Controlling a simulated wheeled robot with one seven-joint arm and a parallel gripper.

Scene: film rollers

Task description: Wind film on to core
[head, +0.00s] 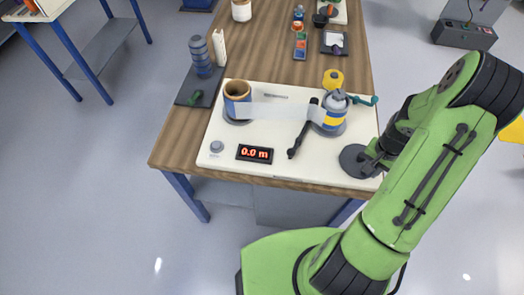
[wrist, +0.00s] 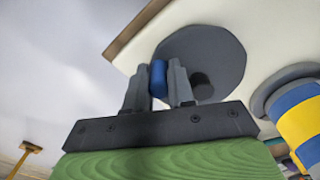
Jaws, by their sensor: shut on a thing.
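A tube core (head: 237,98) with a brown rim and a blue band stands upright at the left of the white winder plate (head: 215,150). A pale translucent film strip (head: 282,109) spans from it to a blue-and-yellow banded roll (head: 334,117) at the right. The roll also shows at the right of the wrist view (wrist: 298,112). The display (head: 255,153) reads 0.0 m. At the plate's right front is a dark grey crank disc (head: 350,160), seen close in the wrist view (wrist: 222,58). My gripper (wrist: 158,82) is shut on the disc's blue handle (wrist: 158,70).
A black lever arm (head: 302,130) lies beside the roll, and a grey knob (head: 216,147) is at the plate's front left. A dark stand (head: 190,88) holds a grey-blue stack. A yellow spool (head: 333,79) stands behind the roll. The table's left front is bare.

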